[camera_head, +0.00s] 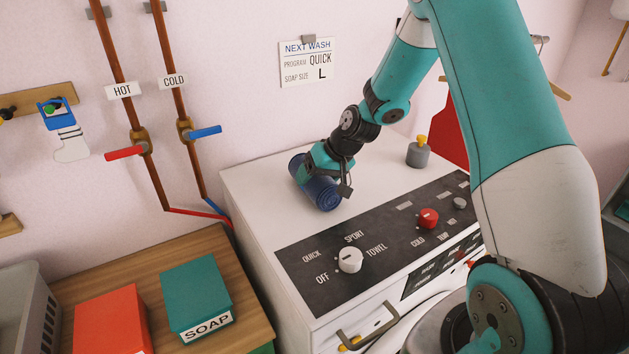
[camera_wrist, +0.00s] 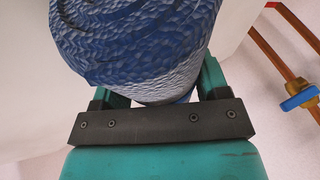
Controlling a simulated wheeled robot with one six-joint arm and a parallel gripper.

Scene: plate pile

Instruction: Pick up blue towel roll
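The roll seems to rest on the machine top.
A grey weight-like object with a yellow top (camera_head: 418,154) stands behind the control panel (camera_head: 385,232). A red box (camera_head: 112,318) and a teal soap box (camera_head: 197,297) sit on the wooden cabinet at left. Pipes with a blue valve handle (camera_head: 205,132) run along the wall.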

